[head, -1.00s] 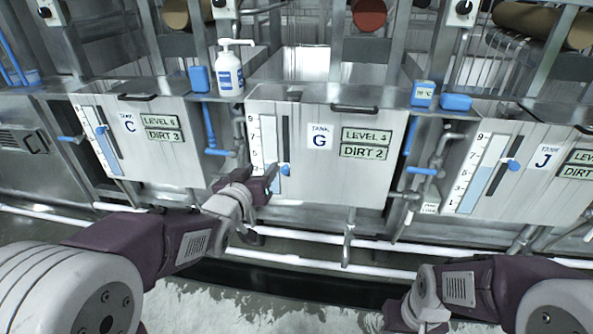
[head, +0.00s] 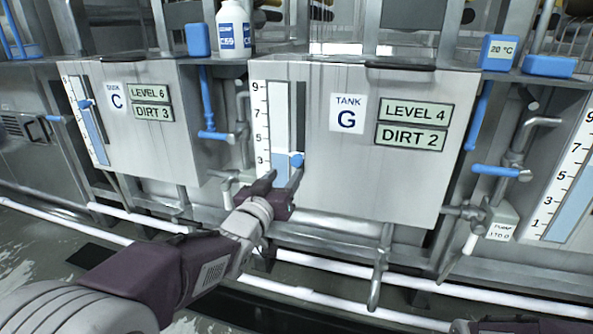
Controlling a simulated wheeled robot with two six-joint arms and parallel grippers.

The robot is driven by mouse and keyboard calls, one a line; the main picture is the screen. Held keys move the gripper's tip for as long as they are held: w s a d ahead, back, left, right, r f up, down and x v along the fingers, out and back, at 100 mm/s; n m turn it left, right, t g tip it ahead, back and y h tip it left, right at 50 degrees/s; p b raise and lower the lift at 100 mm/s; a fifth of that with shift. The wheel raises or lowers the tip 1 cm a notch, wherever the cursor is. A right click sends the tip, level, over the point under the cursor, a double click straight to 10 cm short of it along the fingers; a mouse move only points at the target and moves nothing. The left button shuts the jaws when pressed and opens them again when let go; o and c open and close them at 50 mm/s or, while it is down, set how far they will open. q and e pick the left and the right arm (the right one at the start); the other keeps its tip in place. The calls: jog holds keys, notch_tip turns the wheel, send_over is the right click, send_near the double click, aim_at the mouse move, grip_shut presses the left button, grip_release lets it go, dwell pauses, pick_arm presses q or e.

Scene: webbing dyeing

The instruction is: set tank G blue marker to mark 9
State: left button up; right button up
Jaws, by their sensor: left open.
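Tank G (head: 390,185) is a pale metal front with a "TANK G" label and signs reading LEVEL 4 and DIRT 2. Its white scale (head: 262,122) shows odd marks, with 9 at the top and blue fill at the bottom. The blue marker (head: 297,160) sits low on the dark vertical slot (head: 300,110), about level with mark 3. My left gripper (head: 285,174) is open just below the marker, its right fingertip close to it. I cannot tell whether they touch. My right gripper is out of view; only a bit of that arm shows at the bottom right.
Tank C (head: 150,145) stands at left with its own scale and marker. Blue-handled valves (head: 497,171) and pipes flank tank G. A white bottle (head: 233,30) and blue boxes (head: 550,66) stand on the ledge above. White pipes (head: 330,300) run low in front.

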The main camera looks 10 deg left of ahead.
aim_at(295, 162)
pick_arm(q)
jog(key=w+b, duration=0.1)
jog(key=w, duration=0.1)
jog(key=w+b, duration=0.1)
jog(key=w, duration=0.2)
jog(key=w+b, duration=0.1)
jog(key=w, duration=0.2)
jog(key=shift+w+d+f, duration=0.1)
jog(key=shift+w+d, duration=0.15)
jog(key=shift+d, duration=0.1)
jog(key=shift+w, duration=0.2)
grip_shut()
dwell(0.8)
